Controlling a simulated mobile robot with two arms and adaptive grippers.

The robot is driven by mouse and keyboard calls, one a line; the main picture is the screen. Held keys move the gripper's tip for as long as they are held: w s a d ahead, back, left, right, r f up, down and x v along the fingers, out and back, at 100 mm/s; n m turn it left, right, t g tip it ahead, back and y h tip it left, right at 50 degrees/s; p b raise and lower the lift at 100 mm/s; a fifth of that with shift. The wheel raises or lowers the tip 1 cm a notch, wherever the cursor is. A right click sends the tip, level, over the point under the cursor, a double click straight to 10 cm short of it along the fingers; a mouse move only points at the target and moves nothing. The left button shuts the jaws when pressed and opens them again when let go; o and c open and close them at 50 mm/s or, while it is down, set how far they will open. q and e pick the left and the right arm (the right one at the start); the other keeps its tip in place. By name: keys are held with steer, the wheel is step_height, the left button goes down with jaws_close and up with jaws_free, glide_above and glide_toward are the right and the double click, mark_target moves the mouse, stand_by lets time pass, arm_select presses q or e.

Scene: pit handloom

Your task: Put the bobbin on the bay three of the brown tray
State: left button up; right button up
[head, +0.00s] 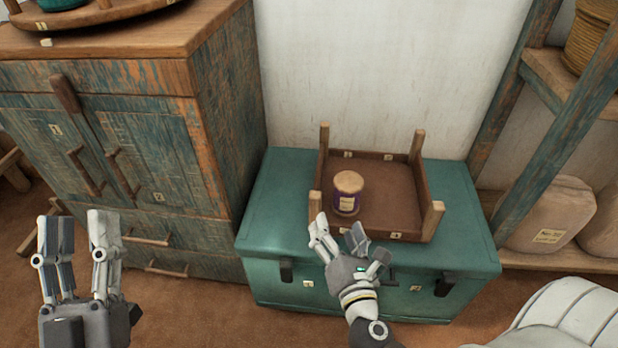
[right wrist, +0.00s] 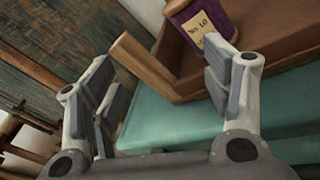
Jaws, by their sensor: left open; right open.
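The bobbin (head: 347,198), purple with a pale wooden top and a cream label, stands upright inside the brown tray (head: 427,190), towards its left front side. The tray has corner posts and small number tags on its edges; which bay the bobbin stands in I cannot tell. My right gripper (head: 338,228) is open and empty, just in front of the tray's near left edge and the bobbin. In the right wrist view the bobbin (right wrist: 195,25) shows beyond the right finger, not between the fingers. My left gripper (head: 79,222) is open and empty, far left of the tray.
The tray rests on a teal chest (head: 272,205) with dark latches. A worn wooden cabinet (head: 220,110) stands close on the left, with a round tray (head: 95,17) on top. Shelves with sacks (head: 550,215) stand on the right. The tray's right part is empty.

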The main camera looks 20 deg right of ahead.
steer(key=w+a+r+m+t+y, duration=0.2)
steer(key=a+r+m+t+y, duration=0.1)
steer(key=a+r+m+y, duration=0.55)
steer(key=s+a+r+m+t+y, duration=0.1)
steer(key=s+r+m+t, duration=0.1)
steer(key=r+m, duration=0.5)
steer(key=s+a+r+m+t+y, duration=0.1)
steer(key=s+r+m+t, duration=0.1)
steer(key=r+m, duration=0.6)
steer(key=shift+s+a+r+t, duration=0.3)
steer(key=shift+s+r, duration=0.05)
steer(key=shift+m, duration=0.25)
steer(key=shift+c, duration=0.5)
